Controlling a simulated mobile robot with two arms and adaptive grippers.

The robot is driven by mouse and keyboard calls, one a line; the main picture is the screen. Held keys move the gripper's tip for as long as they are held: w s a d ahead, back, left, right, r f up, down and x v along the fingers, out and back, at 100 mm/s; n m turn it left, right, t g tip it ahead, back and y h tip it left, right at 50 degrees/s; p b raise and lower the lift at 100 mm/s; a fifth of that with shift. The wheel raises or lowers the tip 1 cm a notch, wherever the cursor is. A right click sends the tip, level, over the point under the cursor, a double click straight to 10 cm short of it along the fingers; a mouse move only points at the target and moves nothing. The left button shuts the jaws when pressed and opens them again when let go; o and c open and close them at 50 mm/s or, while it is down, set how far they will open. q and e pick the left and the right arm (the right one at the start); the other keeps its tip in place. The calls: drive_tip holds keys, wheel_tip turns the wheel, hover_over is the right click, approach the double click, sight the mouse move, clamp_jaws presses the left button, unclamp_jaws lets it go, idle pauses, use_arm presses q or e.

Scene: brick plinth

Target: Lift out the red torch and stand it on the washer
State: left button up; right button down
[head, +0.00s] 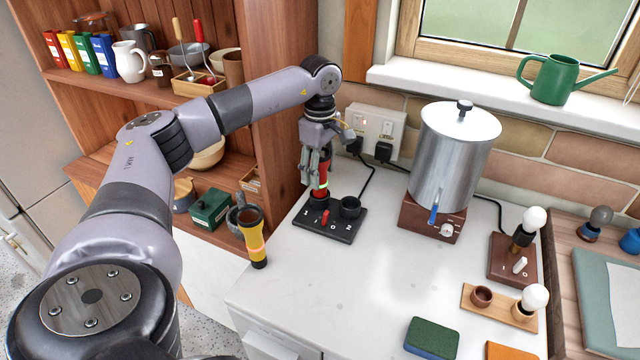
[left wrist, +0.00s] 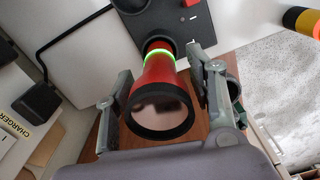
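The red torch (head: 322,177) stands head up in the left socket of a black charging dock (head: 340,232); a green ring glows low on its body. In the left wrist view the torch (left wrist: 162,88) shows its wide dark lens end towards the camera. My left gripper (head: 318,170) is around the torch from above. Its fingers (left wrist: 160,75) are apart on either side, with small gaps to the torch body. The dock stands on the white top of the washer (head: 330,280). My right gripper is not in view.
A yellow-and-black torch (head: 253,238) stands at the white top's left edge. The dock's right socket (head: 350,208) is empty, with a red switch (head: 325,216) in front. A steel urn (head: 455,155) and bulb stands are to the right. The front middle of the top is clear.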

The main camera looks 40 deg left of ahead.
use_arm(q)
drive_tip(key=c, duration=1.1)
drive_tip(key=shift+r, duration=0.15)
wheel_tip(320, 180, up, 11)
drive_tip(key=shift+w+f+b, duration=0.1)
drive_tip(key=shift+b, duration=0.2)
wheel_tip(320, 180, up, 12)
drive_tip(key=p, duration=0.7)
